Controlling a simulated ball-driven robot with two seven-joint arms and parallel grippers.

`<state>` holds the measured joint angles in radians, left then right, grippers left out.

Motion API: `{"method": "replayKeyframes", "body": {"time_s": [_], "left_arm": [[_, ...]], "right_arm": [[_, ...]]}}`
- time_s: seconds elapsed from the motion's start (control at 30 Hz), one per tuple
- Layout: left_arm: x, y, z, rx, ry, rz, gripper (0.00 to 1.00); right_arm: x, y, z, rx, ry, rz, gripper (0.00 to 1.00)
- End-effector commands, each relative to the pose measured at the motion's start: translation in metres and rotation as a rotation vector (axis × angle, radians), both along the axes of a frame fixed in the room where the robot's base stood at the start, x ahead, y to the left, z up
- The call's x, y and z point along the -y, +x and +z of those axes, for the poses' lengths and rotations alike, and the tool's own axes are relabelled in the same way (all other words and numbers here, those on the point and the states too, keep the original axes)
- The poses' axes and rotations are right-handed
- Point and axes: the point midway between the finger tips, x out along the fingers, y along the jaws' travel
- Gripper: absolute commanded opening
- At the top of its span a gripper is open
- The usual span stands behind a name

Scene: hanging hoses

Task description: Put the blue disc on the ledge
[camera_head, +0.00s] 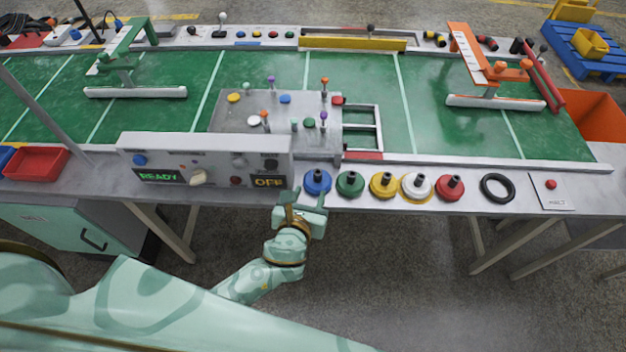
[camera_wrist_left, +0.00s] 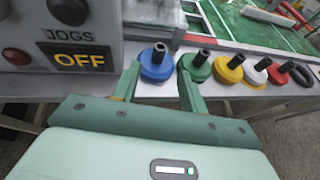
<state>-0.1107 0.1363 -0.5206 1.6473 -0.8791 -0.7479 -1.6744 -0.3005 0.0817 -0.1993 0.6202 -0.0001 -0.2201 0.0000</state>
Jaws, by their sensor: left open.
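The blue disc (camera_head: 317,181) has a black upright stub and sits on the grey front strip of the table (camera_head: 470,195), at the left end of a row of discs. It also shows in the left wrist view (camera_wrist_left: 156,71). My left gripper (camera_head: 307,194) is open at the table's front edge, just in front of the blue disc. In the left wrist view the two green fingers (camera_wrist_left: 158,78) stand apart, with the blue disc between or just beyond their tips; I cannot tell if they touch it. Which surface is the ledge is not clear. My right gripper is out of view.
Green (camera_head: 350,184), yellow (camera_head: 384,185), white (camera_head: 416,186) and red (camera_head: 450,187) discs stand close to the right. Left of the blue disc is a control box (camera_head: 205,160) reading READY and OFF. A black ring (camera_head: 497,175) lies further right.

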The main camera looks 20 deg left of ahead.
Motion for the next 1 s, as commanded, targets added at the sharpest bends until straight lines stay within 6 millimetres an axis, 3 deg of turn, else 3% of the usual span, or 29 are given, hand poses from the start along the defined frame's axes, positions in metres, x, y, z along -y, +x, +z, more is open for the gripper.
{"method": "replayKeyframes", "body": {"time_s": [0.13,0.4,0.47,0.57,0.67,0.7,0.77,0.8,0.9,1.0], "left_arm": [[0.001,-0.014,0.006,0.000,-0.001,0.000,0.43],[0.001,-0.017,0.004,-0.004,-0.006,0.004,0.43],[-0.001,-0.020,-0.007,-0.029,-0.041,0.018,0.43],[-0.011,-0.040,-0.057,-0.140,-0.220,0.106,0.43],[-0.031,-0.089,-0.139,-0.322,-0.544,0.342,0.43],[-0.040,-0.117,-0.173,-0.395,-0.696,0.488,0.43],[-0.055,-0.166,-0.219,-0.478,-0.922,0.747,0.43],[-0.064,-0.201,-0.244,-0.511,-1.060,0.940,0.43],[-0.085,-0.287,-0.288,-0.500,-1.340,1.440,0.43],[-0.098,-0.356,-0.310,-0.384,-1.517,1.866,0.43]], "right_arm": [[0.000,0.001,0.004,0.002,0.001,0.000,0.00],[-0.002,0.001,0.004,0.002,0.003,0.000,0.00],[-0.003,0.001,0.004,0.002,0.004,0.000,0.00],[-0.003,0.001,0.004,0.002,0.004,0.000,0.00],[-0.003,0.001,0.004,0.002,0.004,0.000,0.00],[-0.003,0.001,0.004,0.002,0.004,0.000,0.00],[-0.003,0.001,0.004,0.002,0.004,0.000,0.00],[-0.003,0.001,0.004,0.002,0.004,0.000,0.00],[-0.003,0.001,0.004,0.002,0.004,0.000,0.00],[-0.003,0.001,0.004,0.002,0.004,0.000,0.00]]}}
